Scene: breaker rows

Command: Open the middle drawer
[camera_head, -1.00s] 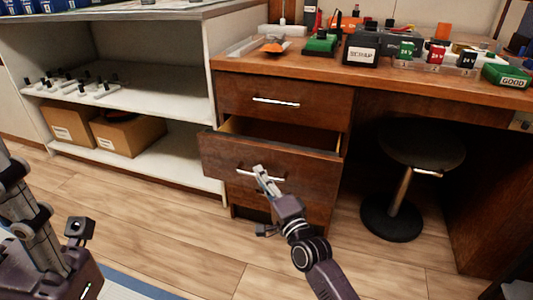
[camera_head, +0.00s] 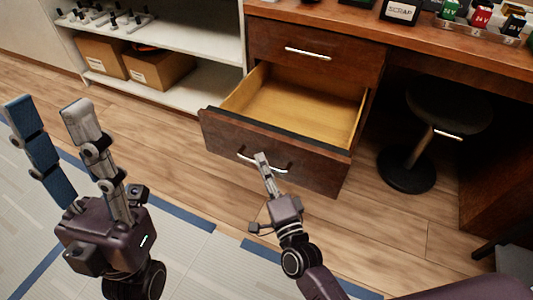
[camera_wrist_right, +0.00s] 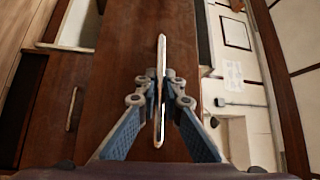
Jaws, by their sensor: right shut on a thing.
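The middle drawer (camera_head: 285,155) of the brown wooden desk is pulled well out, and its pale, empty inside (camera_head: 305,107) shows. My right gripper (camera_head: 264,163) is shut on the silver bar handle (camera_head: 247,158) of that drawer. In the right wrist view the handle (camera_wrist_right: 161,60) runs upright between the fingers (camera_wrist_right: 160,100). My left gripper (camera_head: 50,108) is open and empty at the lower left, over the floor and apart from the desk.
The top drawer (camera_head: 315,55) is shut. A round stool (camera_head: 405,170) stands under the desk at the right. A white shelf (camera_head: 205,80) with cardboard boxes (camera_head: 160,68) stands at the left. The wooden floor (camera_head: 200,175) before the desk is clear.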

